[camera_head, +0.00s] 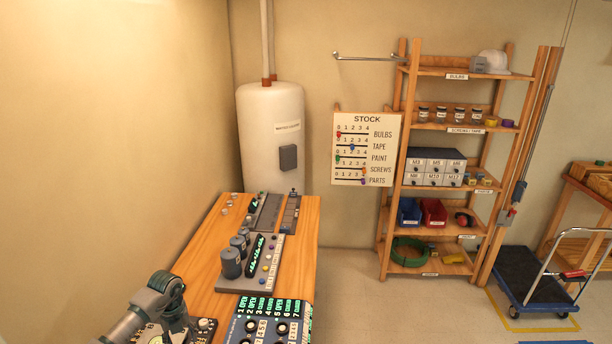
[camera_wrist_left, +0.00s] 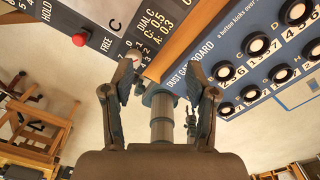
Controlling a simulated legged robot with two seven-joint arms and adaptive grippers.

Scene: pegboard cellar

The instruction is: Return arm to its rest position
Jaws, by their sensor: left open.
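My left arm (camera_head: 135,320) comes in at the lower left of the head view. It bends at a grey joint (camera_head: 165,285) over the near left part of the wooden bench (camera_head: 205,272). Its fingertips cannot be made out there. In the left wrist view, my left gripper (camera_wrist_left: 166,85) has its two dark fingers spread apart. A grey cylindrical part (camera_wrist_left: 162,118) shows between the fingers; I cannot tell what it belongs to. No object is seen gripped.
A blue panel with knobs (camera_head: 265,322) lies at the bench's near end. It also shows in the wrist view (camera_wrist_left: 245,75), near a dark panel with a red button (camera_wrist_left: 80,40). Grey cylinders (camera_head: 231,262) stand mid-bench. A white tank (camera_head: 270,130), shelf (camera_head: 450,187) and trolley (camera_head: 530,280) stand beyond.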

